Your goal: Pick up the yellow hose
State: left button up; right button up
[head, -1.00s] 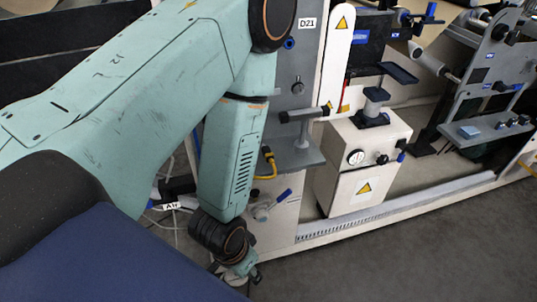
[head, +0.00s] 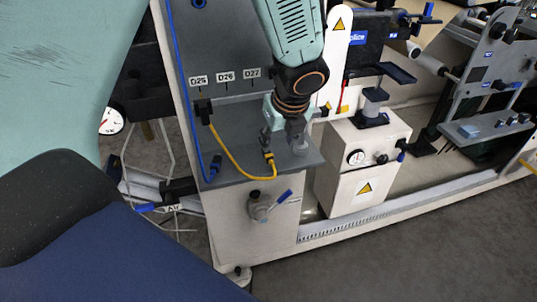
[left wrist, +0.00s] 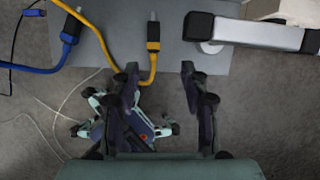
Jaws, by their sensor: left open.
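The yellow hose (head: 239,167) runs from a black fitting on the grey panel, under the D25 and D26 labels, in a loop to a dark-ended connector on the grey shelf. My left gripper (head: 279,138) is over the shelf, close beside that connector, and looks empty. In the left wrist view its two fingers (left wrist: 160,69) are spread apart. The yellow hose (left wrist: 98,33) also shows there, with its connector (left wrist: 153,38) upright in the picture just past the fingertips, between their lines. I cannot tell the height gap. My right gripper is not in view.
A blue hose (head: 187,120) hangs left of the yellow one and ends on the shelf (head: 304,161). A grey-white bar with a black end (left wrist: 258,32) lies right of the connector. A white box with a gauge (head: 362,140) stands to the right.

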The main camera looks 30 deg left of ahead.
aim_at(268, 154)
pick_arm(q)
jog(key=shift+a+f+m, duration=0.15)
jog(key=shift+a+m, duration=0.15)
jog(key=shift+a, duration=0.25)
jog(key=shift+d+b+x, duration=0.25)
jog(key=shift+b+x, duration=0.7)
jog(key=shift+x, duration=0.2)
jog(key=b+x, duration=0.1)
jog(key=x, duration=0.1)
jog(key=a+b+x, duration=0.1)
jog(key=b+x, duration=0.1)
jog(key=shift+f, duration=0.2)
jog(key=shift+w+a+f, duration=0.1)
jog(key=shift+w+f, duration=0.1)
jog(key=shift+s, duration=0.1)
